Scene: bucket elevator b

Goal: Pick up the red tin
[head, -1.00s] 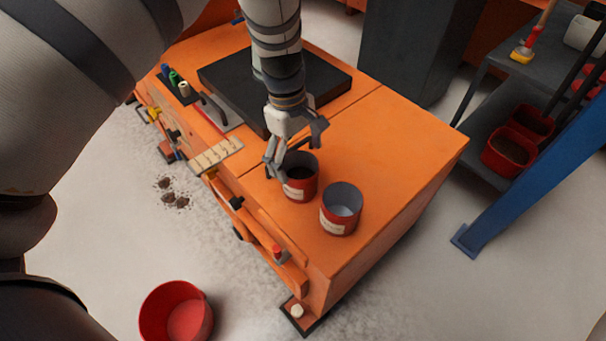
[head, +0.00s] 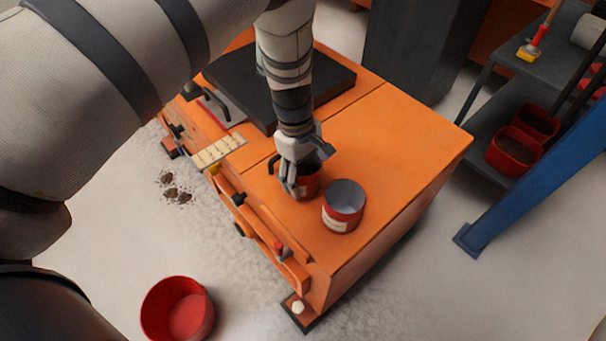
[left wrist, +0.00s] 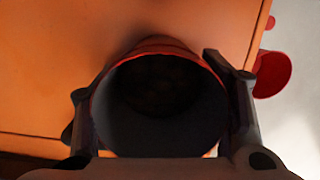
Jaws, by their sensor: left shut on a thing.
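In the left wrist view the fingers of the gripper (left wrist: 160,105) lie on both sides of the open tin (left wrist: 160,47). My right gripper is not in view.
The orange cabinet (head: 400,140) has clear top to the right. A black plate (head: 240,85) lies behind the gripper. A red bucket (head: 160,310) stands on the floor at lower left. A grey shelf (head: 480,125) with red bins and a blue post (head: 530,175) are at right.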

